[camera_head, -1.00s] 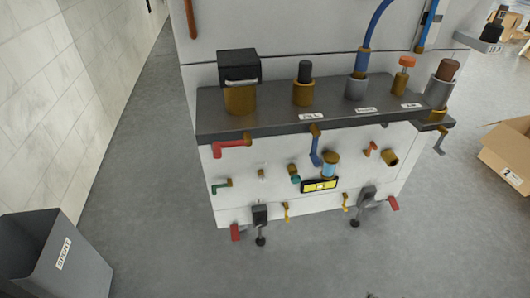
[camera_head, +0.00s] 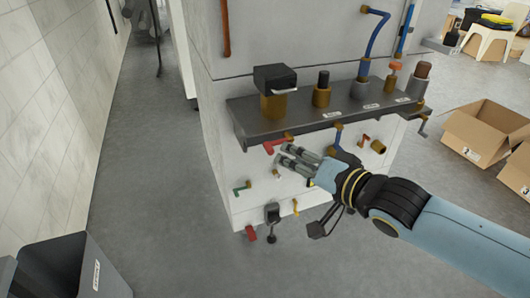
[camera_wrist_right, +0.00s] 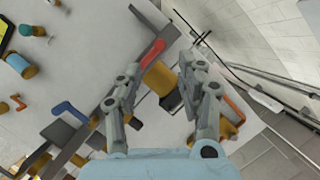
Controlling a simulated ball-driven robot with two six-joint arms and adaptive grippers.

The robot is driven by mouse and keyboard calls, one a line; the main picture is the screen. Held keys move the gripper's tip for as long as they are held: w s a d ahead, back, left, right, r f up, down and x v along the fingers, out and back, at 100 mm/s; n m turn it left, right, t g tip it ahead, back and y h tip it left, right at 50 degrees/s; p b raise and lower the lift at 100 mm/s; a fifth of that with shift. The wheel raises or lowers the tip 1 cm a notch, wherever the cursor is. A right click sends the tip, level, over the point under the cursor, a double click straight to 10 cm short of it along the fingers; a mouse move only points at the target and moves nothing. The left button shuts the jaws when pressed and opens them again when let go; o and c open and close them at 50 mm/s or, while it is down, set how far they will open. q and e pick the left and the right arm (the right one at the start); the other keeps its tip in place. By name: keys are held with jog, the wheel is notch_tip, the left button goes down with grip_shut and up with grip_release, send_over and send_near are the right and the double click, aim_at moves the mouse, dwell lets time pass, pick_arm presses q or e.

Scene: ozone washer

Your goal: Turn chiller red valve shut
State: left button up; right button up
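The red valve handle (camera_head: 277,142) sits on the front of the white machine, just under the left part of the dark shelf. In the right wrist view the red handle (camera_wrist_right: 152,53) lies between the lines of the two fingers, beyond their tips. My right gripper (camera_head: 282,156) is open and empty. In the head view its fingertips are just below the red handle. I cannot tell whether they touch it. In the right wrist view the fingers (camera_wrist_right: 160,64) are spread apart. My left gripper is not in view.
The dark shelf (camera_head: 250,128) juts out above the handle, carrying brass fittings and a black-topped one (camera_head: 275,80). A blue valve handle (camera_wrist_right: 70,110) is close by. A grey bin (camera_head: 70,268) stands lower left. Cardboard boxes (camera_head: 480,135) stand at the right.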

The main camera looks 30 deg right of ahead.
aim_at(273, 152)
jog(key=b+x, duration=0.4)
jog(key=x, duration=0.3)
jog(key=shift+w+f, duration=0.25)
jog(key=shift+w, duration=0.1)
jog(key=shift+w+a, duration=0.1)
jog(key=shift+w, duration=0.45)
grip_shut()
